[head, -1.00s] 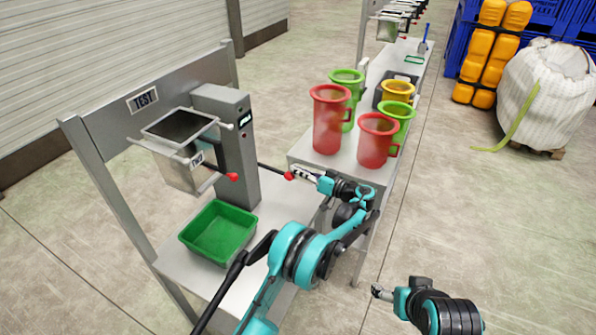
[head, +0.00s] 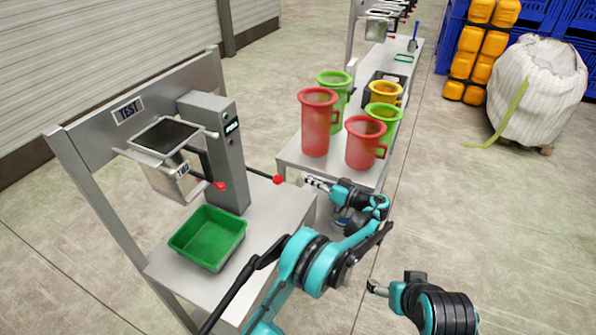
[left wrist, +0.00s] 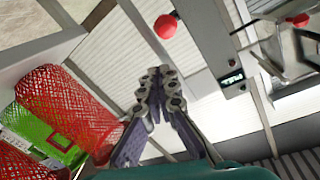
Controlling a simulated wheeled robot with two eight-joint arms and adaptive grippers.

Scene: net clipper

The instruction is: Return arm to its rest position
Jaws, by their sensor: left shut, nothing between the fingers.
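My left gripper (head: 318,184) is shut and empty, just right of the red-knobbed lever in the head view; it also shows in the left wrist view (left wrist: 158,78), its fingers together. The lever's red knob (head: 277,180) sits a short way left of the fingertips, and the left wrist view shows a red knob (left wrist: 166,27) beyond them. The lever belongs to the grey net clipper machine (head: 226,160). My right gripper (head: 375,288) is low at the bottom right, away from the tables; its small fingers do not show whether it is open.
A green tray (head: 208,238) stands on the machine's metal table (head: 262,225). Red jugs (head: 318,125), green jugs and a yellow jug (head: 386,94) stand on the table behind my left gripper. A white bulk bag (head: 540,90) stands far right. Open floor lies right of the tables.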

